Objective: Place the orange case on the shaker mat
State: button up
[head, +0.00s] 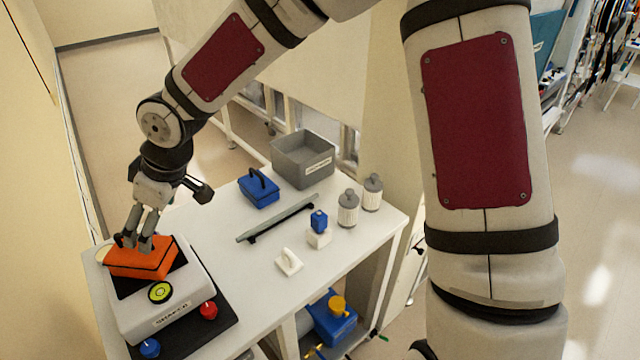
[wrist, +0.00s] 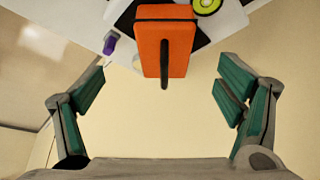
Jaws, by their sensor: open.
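The orange case (head: 143,260) lies on the dark shaker mat (head: 130,286) on top of the white shaker at the left of the table. The case's dark handle is on top and shows in the wrist view, where the case (wrist: 178,46) is at the upper middle. My gripper (head: 138,243) is just at the case in the head view. In the wrist view my gripper (wrist: 162,98) has its green-padded fingers spread wide, with nothing between the tips. The fingers hide part of the case in the head view.
The shaker (head: 160,312) has a yellow-green dial, a red knob and a blue knob. A blue case (head: 259,190), a grey bin (head: 303,160), a grey bar (head: 277,218), a white block (head: 289,262) and two grey canisters (head: 348,209) stand farther right. The table's middle has bare room.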

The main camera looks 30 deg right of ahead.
jog(key=s+d+r+m+t+h, duration=0.1)
jog(key=s+d+r+m+h, duration=0.25)
jog(key=d, duration=0.55)
jog(key=s+d+r+m+h, duration=0.2)
jog(key=s+d+r, duration=0.25)
jog(key=d, duration=0.35)
jog(key=s+d+r+m, duration=0.3)
jog(key=s+d, duration=0.1)
jog(key=s, duration=0.4)
jog(key=s+d+r+m+t, duration=0.1)
jog(key=s+d+r+m, duration=0.2)
jog(key=s, duration=0.5)
jog(key=shift+d+r+y, duration=0.45)
jog(key=shift+d+r, duration=0.3)
jog(key=shift+d, duration=0.4)
jog(key=shift+w+f, duration=0.15)
jog(key=shift+f, duration=0.1)
